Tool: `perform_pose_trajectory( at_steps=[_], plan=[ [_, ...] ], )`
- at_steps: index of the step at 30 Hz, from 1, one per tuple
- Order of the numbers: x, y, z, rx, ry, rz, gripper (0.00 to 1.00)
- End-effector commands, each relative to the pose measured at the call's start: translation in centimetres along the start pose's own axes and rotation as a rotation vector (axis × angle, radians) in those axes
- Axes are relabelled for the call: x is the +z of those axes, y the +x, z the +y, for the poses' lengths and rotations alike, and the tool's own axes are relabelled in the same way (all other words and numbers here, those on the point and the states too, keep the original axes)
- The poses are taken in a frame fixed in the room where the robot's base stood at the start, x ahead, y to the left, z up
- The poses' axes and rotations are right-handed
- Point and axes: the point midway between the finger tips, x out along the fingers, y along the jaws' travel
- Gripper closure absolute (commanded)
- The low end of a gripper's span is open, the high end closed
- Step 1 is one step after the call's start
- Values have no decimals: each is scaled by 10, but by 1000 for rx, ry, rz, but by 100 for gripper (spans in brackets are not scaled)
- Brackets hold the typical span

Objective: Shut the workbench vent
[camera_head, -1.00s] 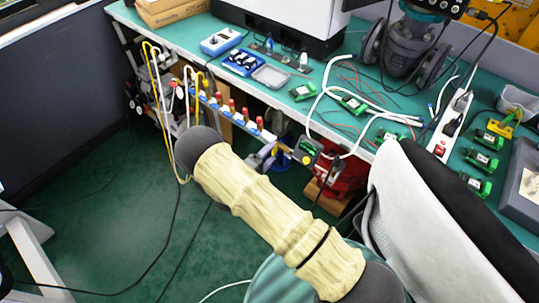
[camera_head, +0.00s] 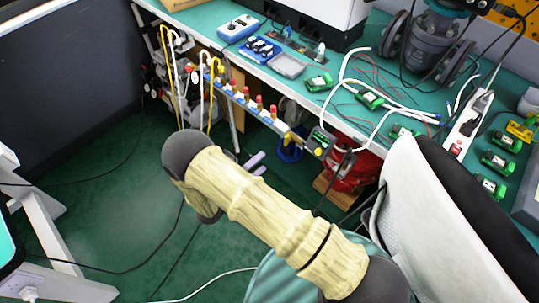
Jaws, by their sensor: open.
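A valve manifold (camera_head: 259,104) with several red-capped blue valves runs along the front edge of the workbench (camera_head: 228,60). A dark gauge (camera_head: 320,141) with a green display is at its right end, by a yellow fitting. I cannot tell which of these parts is the vent, nor whether it is open or shut. My gripper (camera_head: 256,163) shows only as two small purple-grey fingers beyond my arm. They are apart, with nothing seen between them, below and left of the manifold's right end. The rest of the gripper is hidden by my arm.
Yellow and white hoses (camera_head: 167,70) hang at the bench's left end. A red device (camera_head: 352,170) stands on a wooden block under the bench, near a blue round item (camera_head: 290,150). Black cables cross the green floor (camera_head: 120,200). Green modules and wires cover the bench top.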

Motion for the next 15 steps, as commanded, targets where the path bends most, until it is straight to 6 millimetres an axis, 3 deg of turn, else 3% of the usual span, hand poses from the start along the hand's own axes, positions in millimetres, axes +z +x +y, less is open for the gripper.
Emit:
perform_pose_trajectory(
  at_steps=[7, 15],
  plan=[
    [-1, -47, -1, -1, 2, 3, 33],
    [0, -63, 0, 0, 0, 1, 33]
  ],
)
